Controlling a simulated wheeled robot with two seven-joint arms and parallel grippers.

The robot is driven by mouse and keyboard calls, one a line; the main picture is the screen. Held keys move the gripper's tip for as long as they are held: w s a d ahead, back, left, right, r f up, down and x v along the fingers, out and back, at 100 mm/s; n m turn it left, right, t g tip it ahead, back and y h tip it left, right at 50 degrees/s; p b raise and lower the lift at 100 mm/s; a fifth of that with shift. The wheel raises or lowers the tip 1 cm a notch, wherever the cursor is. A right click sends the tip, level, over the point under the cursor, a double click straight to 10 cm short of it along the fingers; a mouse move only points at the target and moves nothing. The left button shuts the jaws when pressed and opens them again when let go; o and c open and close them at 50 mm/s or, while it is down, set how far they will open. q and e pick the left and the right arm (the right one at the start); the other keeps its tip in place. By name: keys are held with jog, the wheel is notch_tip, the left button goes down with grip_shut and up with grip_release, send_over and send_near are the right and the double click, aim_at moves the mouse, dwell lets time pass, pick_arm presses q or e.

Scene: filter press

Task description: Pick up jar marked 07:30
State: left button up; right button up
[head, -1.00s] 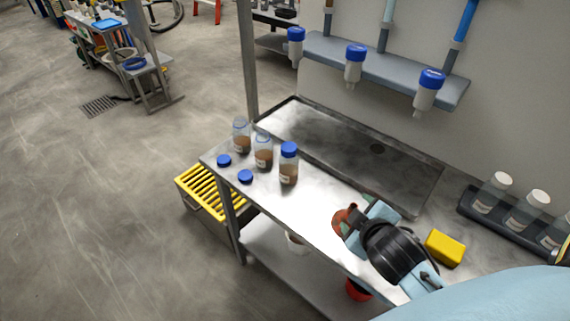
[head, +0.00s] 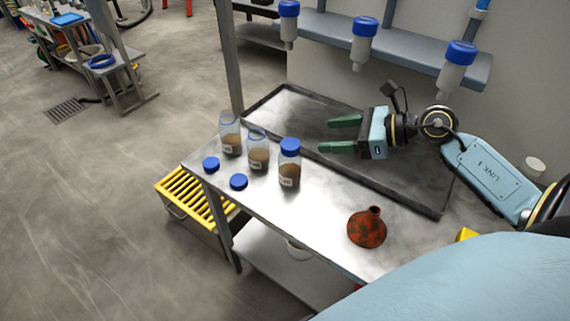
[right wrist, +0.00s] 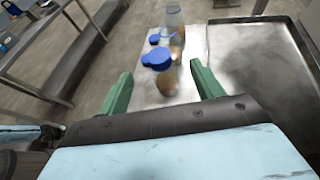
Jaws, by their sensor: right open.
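Three clear jars with brown contents and white labels stand upright on the steel bench: an uncapped left jar (head: 231,140), an uncapped middle jar (head: 258,156) and a blue-capped right jar (head: 289,170). The label writing is too small to read, so I cannot tell which is 07:30. My right gripper (head: 338,135) is open and empty, right of the jars with its green fingers pointing left, apart from them. In the right wrist view a blue-capped jar (right wrist: 165,78) shows beyond and between the open fingers (right wrist: 163,82). My left gripper is not in view.
Two loose blue caps (head: 211,164) lie at the bench's left end. A red-brown funnel (head: 367,229) stands nearer on the bench. A shallow steel tray (head: 275,112) lies behind the jars. Blue-topped filter units (head: 364,42) hang from a shelf above. A yellow slatted crate (head: 190,198) sits below left.

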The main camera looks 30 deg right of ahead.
aim_at(293, 144)
jog(key=x, duration=0.7)
jog(key=shift+f, duration=0.25)
jog(key=shift+s+f+x, duration=0.1)
jog(key=shift+f+x, duration=0.05)
jog(key=shift+x, duration=0.85)
jog(key=shift+s+f+x, duration=0.1)
jog(key=shift+f+x, duration=0.1)
jog(key=shift+x, duration=0.85)
jog(key=shift+s+f+x, duration=0.15)
jog(key=shift+x, duration=0.85)
jog(key=shift+a, duration=0.1)
jog(key=c, duration=1.4)
